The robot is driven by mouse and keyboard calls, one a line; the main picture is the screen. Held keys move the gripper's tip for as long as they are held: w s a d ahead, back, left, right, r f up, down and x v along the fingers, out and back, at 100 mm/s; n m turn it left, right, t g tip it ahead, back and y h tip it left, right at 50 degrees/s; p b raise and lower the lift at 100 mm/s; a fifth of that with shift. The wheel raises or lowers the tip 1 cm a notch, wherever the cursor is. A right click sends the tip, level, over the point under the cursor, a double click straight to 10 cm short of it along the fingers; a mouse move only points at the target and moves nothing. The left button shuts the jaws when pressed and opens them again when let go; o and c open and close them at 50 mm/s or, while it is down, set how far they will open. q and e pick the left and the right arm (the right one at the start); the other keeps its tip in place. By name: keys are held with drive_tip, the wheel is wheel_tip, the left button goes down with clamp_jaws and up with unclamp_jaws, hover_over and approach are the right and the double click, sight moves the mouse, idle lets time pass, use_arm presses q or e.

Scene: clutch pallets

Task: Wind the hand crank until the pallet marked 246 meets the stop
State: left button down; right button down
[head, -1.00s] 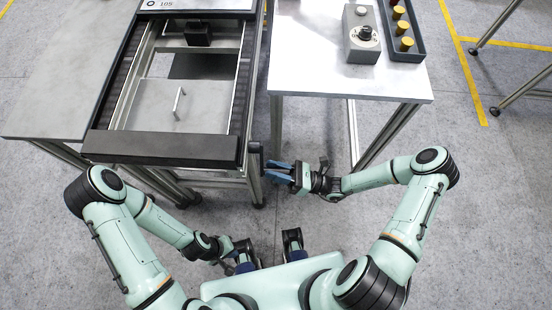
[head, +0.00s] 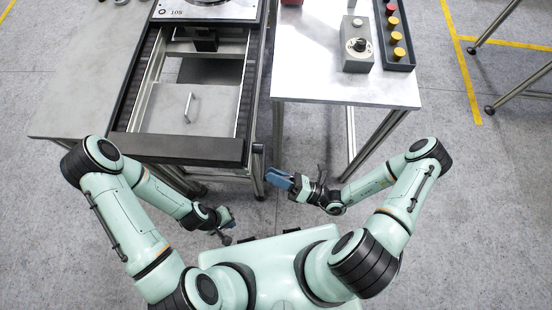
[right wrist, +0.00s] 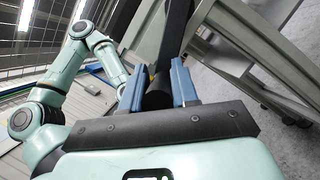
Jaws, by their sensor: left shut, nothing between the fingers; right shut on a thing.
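A pallet (head: 205,12) sits at the top of the conveyor frame (head: 180,150) in the head view, cut by the picture edge. Its label seems to read 105 or 109; no pallet marked 246 shows. My right gripper (head: 281,180) is low beside the frame's front right corner. In the right wrist view its blue fingers (right wrist: 158,88) are shut on a dark cylinder, apparently the crank handle (right wrist: 157,97). The rest of the crank is mostly hidden. My left gripper (head: 229,219) is shut and empty, below the frame's front bar. I cannot make out the stop.
A white table (head: 320,88) stands right of the frame, with a grey control box (head: 357,45) and a dark tray of yellow and red buttons (head: 398,58). A grey table (head: 75,100) adjoins the left side. Floor is clear in front.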

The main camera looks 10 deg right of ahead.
use_arm(q)
drive_tip(key=shift+w+r, duration=0.2)
use_arm(e)
drive_tip(key=shift+r, duration=0.45)
drive_tip(key=c, duration=0.9)
unclamp_jaws()
drive_tip(key=shift+f, duration=0.1)
drive_tip(key=shift+s+d+f, duration=0.15)
drive_tip(key=shift+d, duration=0.1)
use_arm(q)
drive_tip(key=s+f+b, duration=0.1)
drive_tip(key=f, duration=0.1)
drive_tip(key=s+f+b, duration=0.2)
use_arm(e)
drive_tip(key=v, duration=1.2)
drive_tip(key=shift+s+d+f, duration=0.1)
drive_tip(key=shift+s+d, duration=0.05)
drive_tip(key=shift+d, duration=0.15)
